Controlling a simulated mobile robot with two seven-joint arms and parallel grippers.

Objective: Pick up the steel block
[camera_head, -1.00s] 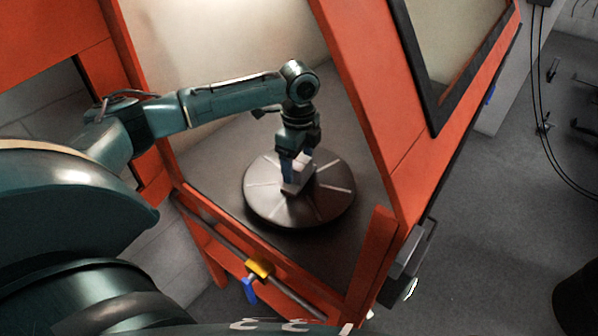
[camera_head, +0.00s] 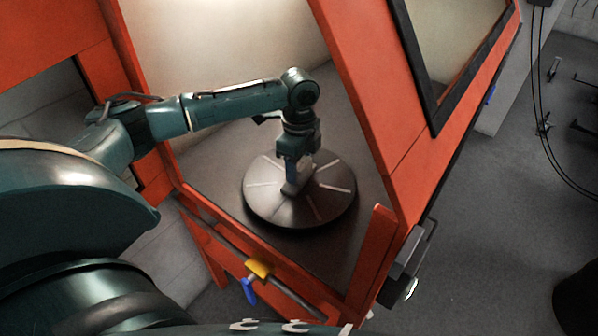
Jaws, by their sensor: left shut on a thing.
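The steel block (camera_head: 291,188) is a small grey piece at the middle of the round dark turntable (camera_head: 322,205). My left gripper (camera_head: 297,176) points down over the turntable and is shut on the block. The gripper hides much of the block, and I cannot tell whether the block still touches the turntable. My right gripper is not in view.
An orange frame (camera_head: 370,110) encloses the turntable, with an open door panel at the right. A low orange rail with a yellow clamp (camera_head: 260,268) and blue handle (camera_head: 249,291) crosses the front. Grey floor lies to the right.

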